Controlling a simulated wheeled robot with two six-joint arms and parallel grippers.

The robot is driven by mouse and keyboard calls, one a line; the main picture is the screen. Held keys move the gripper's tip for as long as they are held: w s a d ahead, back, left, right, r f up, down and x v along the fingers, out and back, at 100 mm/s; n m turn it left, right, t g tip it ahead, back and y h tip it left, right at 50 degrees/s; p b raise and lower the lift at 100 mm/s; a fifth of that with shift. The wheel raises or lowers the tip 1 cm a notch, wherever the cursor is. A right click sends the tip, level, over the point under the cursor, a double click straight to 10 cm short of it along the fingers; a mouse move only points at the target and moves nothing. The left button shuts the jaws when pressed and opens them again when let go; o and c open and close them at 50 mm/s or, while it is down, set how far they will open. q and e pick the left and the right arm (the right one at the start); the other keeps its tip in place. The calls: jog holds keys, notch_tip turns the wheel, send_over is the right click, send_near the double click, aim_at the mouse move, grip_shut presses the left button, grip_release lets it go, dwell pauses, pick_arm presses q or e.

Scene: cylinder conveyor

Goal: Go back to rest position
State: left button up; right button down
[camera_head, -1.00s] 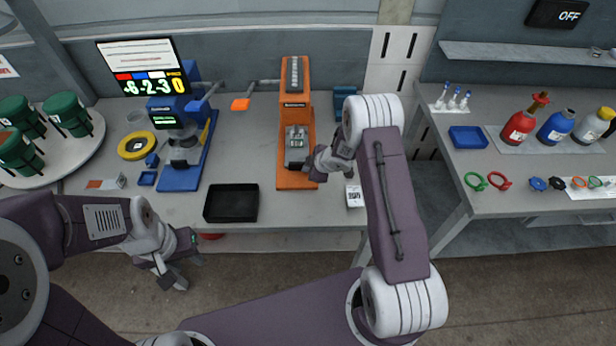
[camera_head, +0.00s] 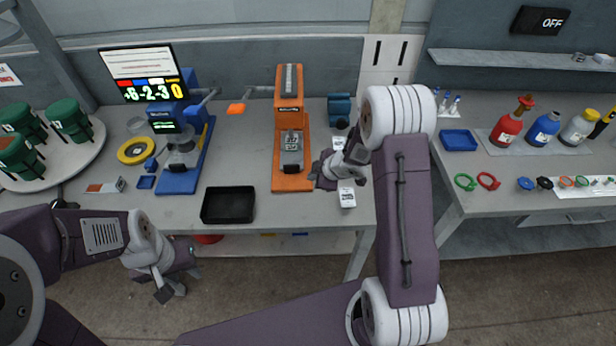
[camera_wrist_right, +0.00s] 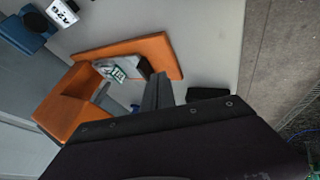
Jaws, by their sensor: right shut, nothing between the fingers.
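My right gripper (camera_head: 320,174) is shut and empty, just right of the orange press-like device (camera_head: 291,182) on the table. In the right wrist view its fingertips (camera_wrist_right: 160,88) are together in front of the orange base (camera_wrist_right: 155,48), with nothing between them. A grey block with a marked label (camera_head: 291,150) sits on that base, apart from the gripper. My left gripper (camera_head: 175,287) hangs low in front of the table's front edge, at the lower left. No object shows in it, but its jaw opening is unclear at this angle.
A black tray (camera_head: 228,205) and a blue device (camera_head: 180,178) stand left of the orange one. A small white labelled item (camera_head: 347,197) lies near my right gripper. A side table (camera_head: 500,187) with bottles and rings is at the right. Floor is open between the tables.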

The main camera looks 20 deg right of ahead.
jog(key=a+r+m+t, duration=0.2)
jog(key=a+r, duration=0.2)
jog(key=r, duration=0.6)
jog(key=s+f+m+g+h, duration=0.1)
jog(key=s+f+m+g, duration=0.1)
jog(key=s+m, duration=0.4)
jog(key=s+d+f+m+g+h+b, duration=0.1)
jog(key=s+m+g, duration=0.4)
jog(key=s, duration=1.1)
jog(key=shift+s+d+f+m+g+h, duration=0.25)
jog(key=shift+s+f+m, duration=0.2)
jog(key=shift+f, duration=0.25)
jog(key=shift+s+a, duration=0.1)
